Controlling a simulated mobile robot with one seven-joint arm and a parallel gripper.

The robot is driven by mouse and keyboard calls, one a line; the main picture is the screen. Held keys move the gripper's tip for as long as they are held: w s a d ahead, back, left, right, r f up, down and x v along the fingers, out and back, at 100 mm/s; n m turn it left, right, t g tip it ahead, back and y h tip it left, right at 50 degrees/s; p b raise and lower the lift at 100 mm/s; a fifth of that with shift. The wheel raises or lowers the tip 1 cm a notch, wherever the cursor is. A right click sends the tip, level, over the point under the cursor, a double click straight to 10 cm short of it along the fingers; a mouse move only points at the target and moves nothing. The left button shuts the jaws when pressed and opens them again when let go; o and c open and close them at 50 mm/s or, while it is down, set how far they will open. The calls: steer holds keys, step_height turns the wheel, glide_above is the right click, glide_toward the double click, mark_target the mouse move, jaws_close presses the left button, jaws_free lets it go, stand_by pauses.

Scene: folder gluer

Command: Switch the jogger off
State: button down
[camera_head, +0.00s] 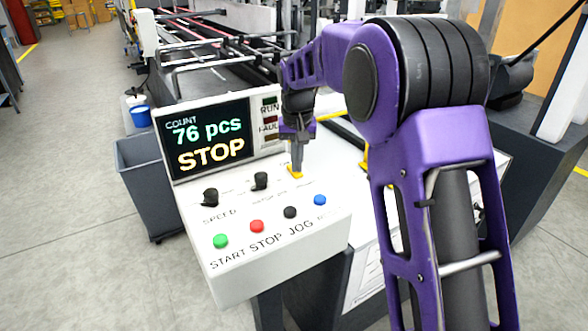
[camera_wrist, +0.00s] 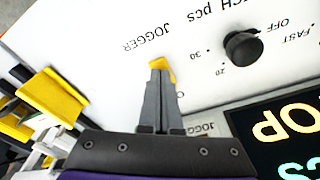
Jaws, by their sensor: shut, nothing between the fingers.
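The white control panel (camera_head: 265,217) slopes up to a display (camera_head: 208,141) that reads COUNT 76 pcs, STOP. The word JOGGER is printed on the panel in the wrist view. Right beside it a small yellow piece (camera_wrist: 163,65) shows at my fingertips, and it also shows in the head view (camera_head: 296,173). It looks like the jogger switch, mostly hidden by the fingers; its position cannot be told. My gripper (camera_wrist: 160,72) is shut, pointing down at the panel with its tips at or touching the yellow piece. Nothing is held between the fingers.
Two black knobs, the speed knob (camera_head: 210,196) and the batch knob (camera_head: 261,180), stand left of my gripper. Green (camera_head: 221,241), red (camera_head: 257,226), black (camera_head: 290,212) and blue (camera_head: 320,200) buttons line the front. A grey bin (camera_head: 143,185) stands on the floor at left.

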steer(key=shift+r, duration=0.15)
step_height(320, 180, up, 7)
steer(key=p, duration=0.6)
